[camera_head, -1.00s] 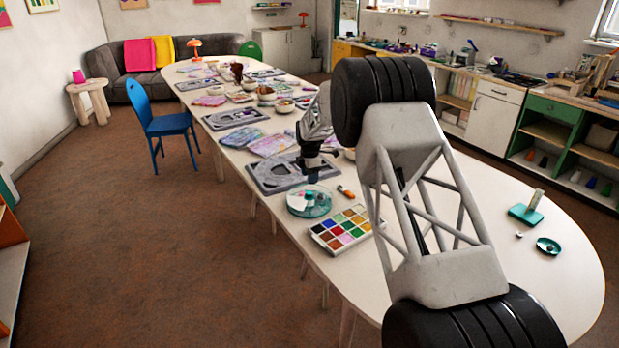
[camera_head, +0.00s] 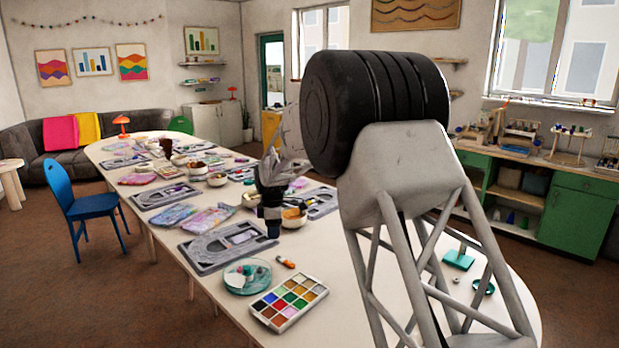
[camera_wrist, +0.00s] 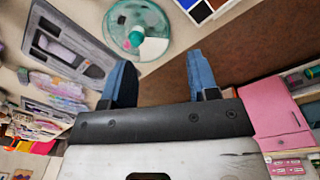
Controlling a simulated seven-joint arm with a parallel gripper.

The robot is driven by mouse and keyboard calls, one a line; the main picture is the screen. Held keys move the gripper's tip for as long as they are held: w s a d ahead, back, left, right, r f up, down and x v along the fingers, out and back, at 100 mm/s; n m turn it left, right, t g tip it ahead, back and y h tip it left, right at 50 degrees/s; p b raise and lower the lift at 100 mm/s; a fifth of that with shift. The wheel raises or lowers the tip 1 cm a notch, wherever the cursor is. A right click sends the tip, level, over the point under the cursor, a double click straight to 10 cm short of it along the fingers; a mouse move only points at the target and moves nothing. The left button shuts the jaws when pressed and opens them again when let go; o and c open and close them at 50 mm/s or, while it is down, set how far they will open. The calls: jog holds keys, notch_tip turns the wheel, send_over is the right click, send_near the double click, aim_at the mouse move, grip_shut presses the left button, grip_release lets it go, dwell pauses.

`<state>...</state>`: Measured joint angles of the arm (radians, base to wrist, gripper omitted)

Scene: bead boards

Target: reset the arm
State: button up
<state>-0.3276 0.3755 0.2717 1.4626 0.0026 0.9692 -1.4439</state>
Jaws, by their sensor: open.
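My gripper (camera_wrist: 160,80) shows in the wrist view with its two blue fingers well apart and nothing between them. In the head view my gripper (camera_head: 271,215) is above the table, near the grey bead board (camera_head: 205,262), with its fingers hard to make out. The bead board lies on the table with a round teal-rimmed dish (camera_head: 247,276) in front of it. The dish holds a few small pieces and also shows at the top of the wrist view (camera_wrist: 120,15). My arm hides part of the table's right side.
A sorting box of coloured compartments (camera_head: 289,303) lies near the table's front edge, with a small orange item (camera_head: 285,263) behind it. Bowls, including one (camera_head: 293,217), and more boards stand farther back. A teal stand (camera_head: 458,260) is at right. A blue chair (camera_head: 87,205) stands left.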

jog(key=s+d+r+m, duration=0.3)
jog(key=s+d+r, duration=0.2)
jog(key=s+d, duration=0.3)
jog(key=s+d+r+m+t, duration=0.1)
jog(key=s+d+r+m, duration=0.4)
jog(key=s, duration=0.5)
jog(key=s+d+r+m, duration=0.2)
jog(key=s+d+r, duration=0.4)
jog(key=s+d, duration=0.3)
jog(key=s+d+f+m, duration=0.1)
jog(key=s+d+m, duration=0.2)
jog(key=s, duration=0.7)
jog(key=s+d+f+m, duration=0.2)
jog(key=s+m, duration=0.2)
jog(key=s, duration=0.7)
jog(key=s+d+f+m, duration=0.1)
jog(key=s+d+m, duration=0.2)
jog(key=s, duration=0.8)
jog(key=shift+s+d+f+t, duration=0.2)
jog(key=shift+d+t, duration=0.1)
jog(key=shift+t, duration=0.1)
